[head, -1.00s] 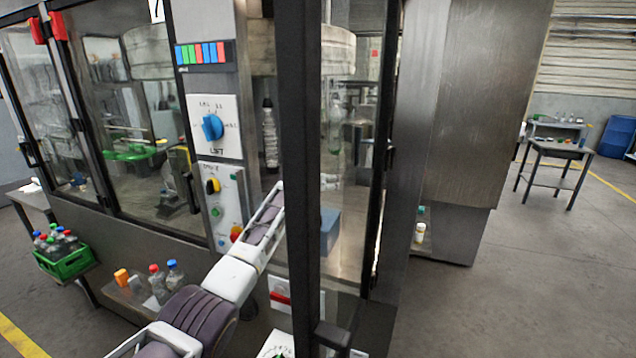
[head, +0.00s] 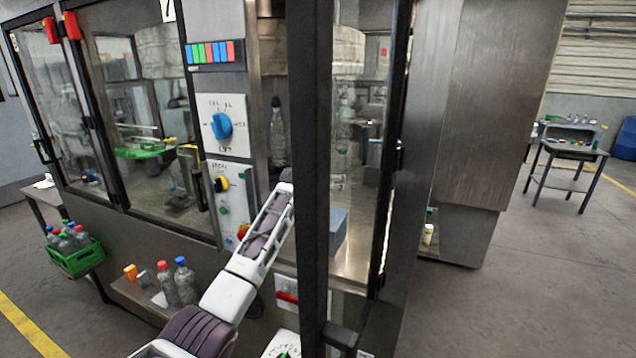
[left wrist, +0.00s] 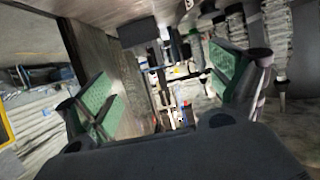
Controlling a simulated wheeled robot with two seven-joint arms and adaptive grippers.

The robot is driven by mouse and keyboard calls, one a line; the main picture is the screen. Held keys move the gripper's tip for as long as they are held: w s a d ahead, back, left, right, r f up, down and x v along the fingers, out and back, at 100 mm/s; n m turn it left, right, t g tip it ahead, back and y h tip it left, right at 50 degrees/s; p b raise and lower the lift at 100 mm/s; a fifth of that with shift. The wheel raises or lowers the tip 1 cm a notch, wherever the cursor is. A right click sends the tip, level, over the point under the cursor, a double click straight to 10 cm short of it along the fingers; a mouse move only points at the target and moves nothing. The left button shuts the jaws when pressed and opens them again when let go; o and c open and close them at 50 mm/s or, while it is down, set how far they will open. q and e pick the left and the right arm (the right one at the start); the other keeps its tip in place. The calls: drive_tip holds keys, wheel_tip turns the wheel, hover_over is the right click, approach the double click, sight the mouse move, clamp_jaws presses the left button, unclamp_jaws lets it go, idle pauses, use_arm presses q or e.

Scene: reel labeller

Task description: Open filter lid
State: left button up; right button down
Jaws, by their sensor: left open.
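I cannot make out a filter lid for certain in either view. In the head view my left arm reaches up from the bottom middle toward the open bay of the labelling machine (head: 160,235). Its end goes behind the black upright post (head: 309,150), so most of the gripper is hidden there. In the left wrist view my left gripper (left wrist: 168,88) shows two green-padded fingers spread wide, with nothing held between them. Blurred machine parts and a metal panel lie beyond the fingers. My right gripper is not in view.
A control panel with a blue knob (head: 221,125) stands left of the bay. A blue block (head: 338,232) lies inside, behind the post. A green crate of bottles (head: 76,262) and loose bottles (head: 186,280) sit at lower left. Open floor lies at right.

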use_arm(q)
drive_tip(key=v, duration=0.7)
drive_tip(key=shift+s, duration=0.3)
idle(0.3)
idle(0.4)
